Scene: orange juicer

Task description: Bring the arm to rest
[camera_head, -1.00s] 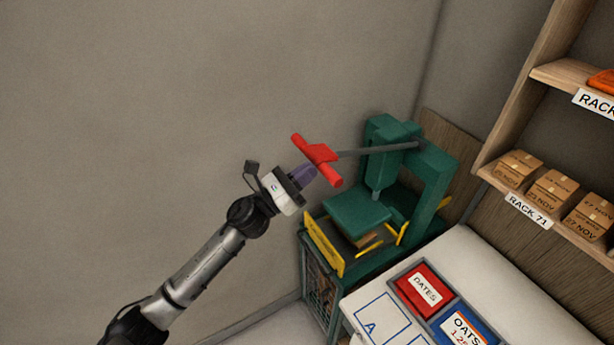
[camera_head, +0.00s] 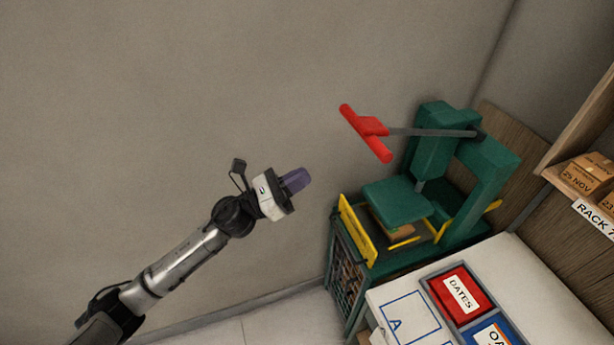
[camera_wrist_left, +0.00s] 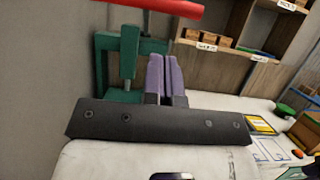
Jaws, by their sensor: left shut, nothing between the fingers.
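My left gripper (camera_head: 296,180) has purple fingers and is shut with nothing between them. It is in mid-air in front of the grey wall, left of the green juicer press (camera_head: 436,133). The press has a lever with a red T-shaped handle (camera_head: 368,133), which stands up and to the right of the gripper, apart from it. In the left wrist view the closed purple fingers (camera_wrist_left: 165,78) show in front of the green press (camera_wrist_left: 129,52), with the red handle (camera_wrist_left: 165,6) at the top edge. My right gripper is in neither view.
A red DATES bin (camera_head: 461,293) and a blue bin (camera_head: 497,333) are on the table. A rack with cardboard boxes (camera_head: 583,172) is at the right.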

